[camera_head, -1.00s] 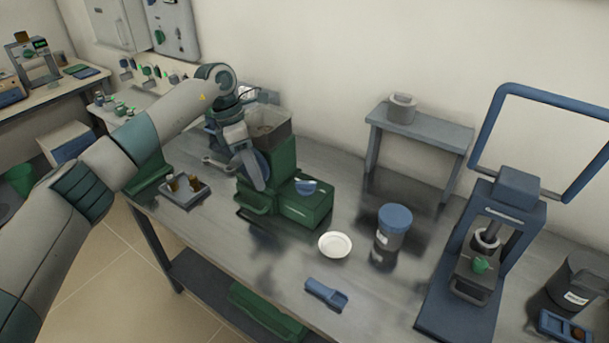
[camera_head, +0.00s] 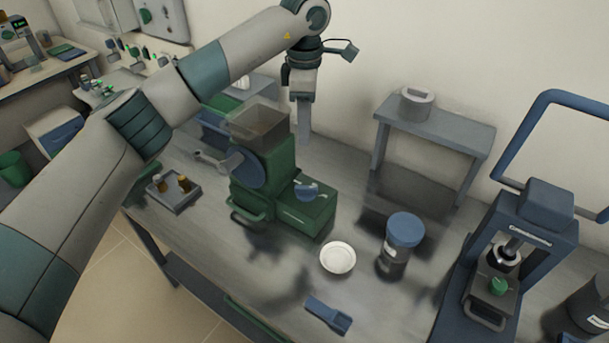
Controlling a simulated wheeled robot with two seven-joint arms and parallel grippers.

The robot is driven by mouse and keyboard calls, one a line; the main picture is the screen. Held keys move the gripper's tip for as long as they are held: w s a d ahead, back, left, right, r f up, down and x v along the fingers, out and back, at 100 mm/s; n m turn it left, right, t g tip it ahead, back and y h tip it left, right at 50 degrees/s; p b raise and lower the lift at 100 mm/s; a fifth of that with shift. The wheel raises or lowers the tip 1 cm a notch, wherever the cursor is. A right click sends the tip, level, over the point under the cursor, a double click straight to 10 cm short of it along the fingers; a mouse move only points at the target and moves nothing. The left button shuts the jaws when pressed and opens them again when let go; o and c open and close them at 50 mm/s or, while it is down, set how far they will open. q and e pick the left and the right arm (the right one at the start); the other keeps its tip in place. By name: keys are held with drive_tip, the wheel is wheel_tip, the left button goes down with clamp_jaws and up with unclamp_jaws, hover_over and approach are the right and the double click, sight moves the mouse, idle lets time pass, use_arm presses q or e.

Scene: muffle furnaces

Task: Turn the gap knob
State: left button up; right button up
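A green machine (camera_head: 273,165) with a grey hopper (camera_head: 258,122) on top stands on the metal bench. A blue round knob (camera_head: 306,190) sits on its lower front box, and a larger blue wheel (camera_head: 247,170) is on its left side. No label tells which one is the gap knob. My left gripper (camera_head: 304,134) points down just right of the hopper, above and behind the blue knob and apart from it. Its fingers show edge-on as one bar, so their opening is hidden. My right gripper is out of view.
A white dish (camera_head: 338,258), a blue-lidded jar (camera_head: 404,234) and a blue scoop (camera_head: 328,315) are in front and right of the machine. A small tray (camera_head: 176,199) lies left. A blue press (camera_head: 520,250) stands right, a grey stand (camera_head: 435,128) behind.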

sight(304, 187)
use_arm(q)
drive_tip(key=f+p, duration=0.2)
drive_tip(key=f, duration=0.3)
drive_tip(key=f+p, duration=0.2)
drive_tip(key=f, duration=0.4)
drive_tip(key=f+p, duration=0.2)
drive_tip(key=f, duration=0.4)
drive_tip(key=shift+s+f, duration=0.1)
drive_tip(key=shift+s, duration=0.15)
clamp_jaws()
